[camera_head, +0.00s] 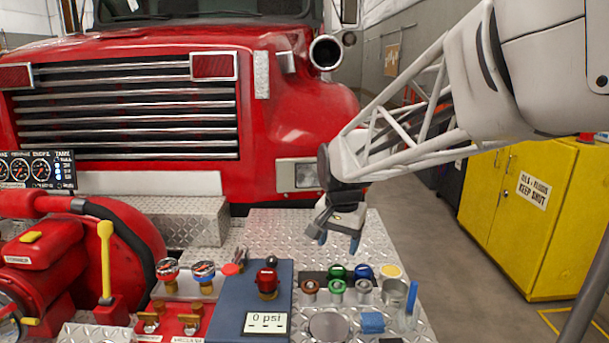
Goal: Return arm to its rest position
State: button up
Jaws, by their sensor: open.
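My gripper (338,240) is at the end of my white lattice arm (410,120), which comes in from the upper right. Its two blue-tipped fingers point down and stand apart, with nothing seen between them. It hangs above the diamond-plate bumper (270,233), behind the row of coloured valve knobs (337,271), and looks clear of them.
A red fire truck (150,60) fills the back. On the bumper stand a red pump (75,250) with a yellow lever (106,255), and a blue panel (253,290) reading 0 psi. A yellow cabinet (530,215) stands right; the floor before it is clear.

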jog(key=s+d+f+n, duration=0.1)
jog(key=s+d, duration=0.2)
jog(key=s, duration=0.6)
jog(key=s+d+f+n+t, duration=0.1)
jog(key=s+d, duration=0.3)
jog(key=s, duration=0.5)
jog(key=s+d+f+n, duration=0.1)
jog(key=s+d, duration=0.3)
jog(key=s, duration=0.5)
jog(key=shift+s+n, duration=0.3)
jog(key=shift+n, duration=0.6)
